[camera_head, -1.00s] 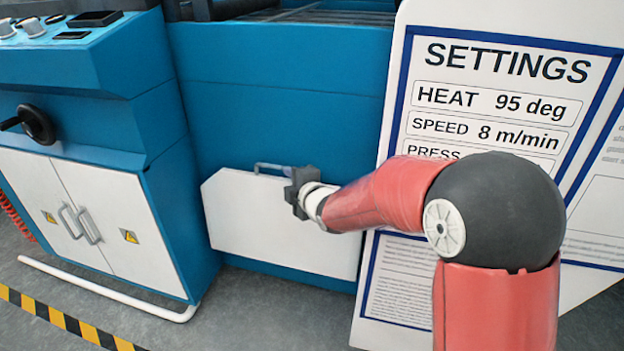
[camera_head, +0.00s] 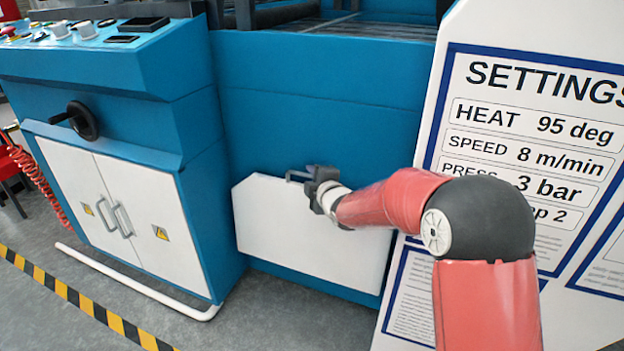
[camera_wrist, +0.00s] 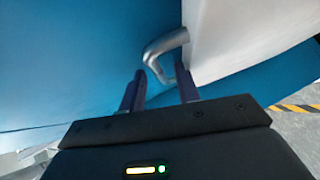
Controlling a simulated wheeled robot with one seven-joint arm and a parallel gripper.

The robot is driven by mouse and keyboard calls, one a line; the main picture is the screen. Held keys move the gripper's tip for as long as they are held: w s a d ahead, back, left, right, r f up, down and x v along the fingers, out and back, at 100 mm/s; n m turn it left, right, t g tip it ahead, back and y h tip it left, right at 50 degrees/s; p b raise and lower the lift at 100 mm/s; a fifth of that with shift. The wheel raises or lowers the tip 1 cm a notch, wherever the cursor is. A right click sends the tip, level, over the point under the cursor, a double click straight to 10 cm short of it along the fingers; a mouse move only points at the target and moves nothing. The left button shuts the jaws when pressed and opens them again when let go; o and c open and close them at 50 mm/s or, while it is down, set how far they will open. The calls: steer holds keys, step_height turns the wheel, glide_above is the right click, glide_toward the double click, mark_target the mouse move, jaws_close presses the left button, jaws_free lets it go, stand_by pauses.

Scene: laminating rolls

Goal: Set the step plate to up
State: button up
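The white step plate (camera_head: 300,235) stands upright, close to flat against the blue machine front in the head view. Its grey bar handle (camera_head: 296,174) is at the top edge. My gripper (camera_head: 312,182) is at the right part of this handle and hides some of it. In the wrist view, the handle (camera_wrist: 163,45) curves out from the white plate (camera_wrist: 225,40). My gripper (camera_wrist: 160,85) has its two fingers apart, with the handle's bend at and just beyond the fingertips. I see no finger closed on it.
A blue cabinet with white doors (camera_head: 125,225) and a black crank knob (camera_head: 82,120) stands to the left. A white floor rail (camera_head: 130,285) runs in front of it. A settings board (camera_head: 460,90) stands close on the right, behind my arm. Yellow-black tape (camera_head: 85,303) marks the floor.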

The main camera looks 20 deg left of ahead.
jaws_close()
steer(key=shift+f, duration=0.1)
steer(key=s+b, duration=0.2)
steer(key=b, duration=0.3)
steer(key=shift+s+t, duration=0.15)
steer(key=shift+t, duration=0.15)
